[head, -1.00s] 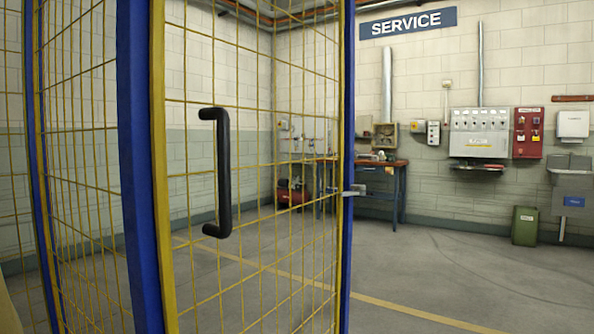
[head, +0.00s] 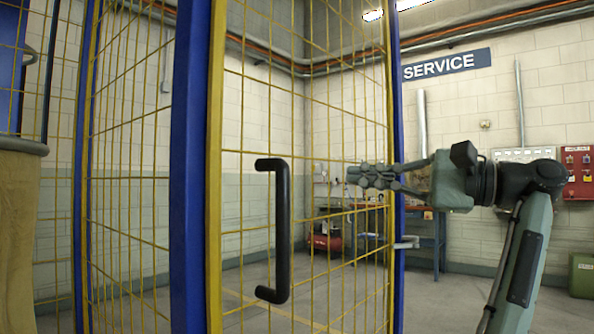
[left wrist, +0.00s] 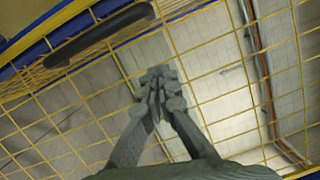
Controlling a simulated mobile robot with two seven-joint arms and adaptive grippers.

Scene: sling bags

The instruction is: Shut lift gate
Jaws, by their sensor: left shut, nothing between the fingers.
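The lift gate (head: 215,80) is a yellow wire-mesh panel in a yellow frame, seen at an angle beside blue posts. Its black D-shaped handle (head: 281,230) stands upright near the left frame bar. A small metal latch piece (head: 406,243) sticks out at the right blue post. I cannot tell how far the gate stands open. My left gripper (head: 362,177) is shut and empty, pointing left, right of the handle and apart from it. In the left wrist view the fingers (left wrist: 158,78) are together before the mesh, with the handle (left wrist: 98,35) at upper left. My right gripper is out of view.
A blue workbench (head: 372,222) and a red machine (head: 326,236) stand behind the mesh. A green bin (head: 583,275) is at the far right, below red wall boxes (head: 578,170). A tan drum-like container (head: 18,230) is at the left edge. Bare floor lies behind the gate.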

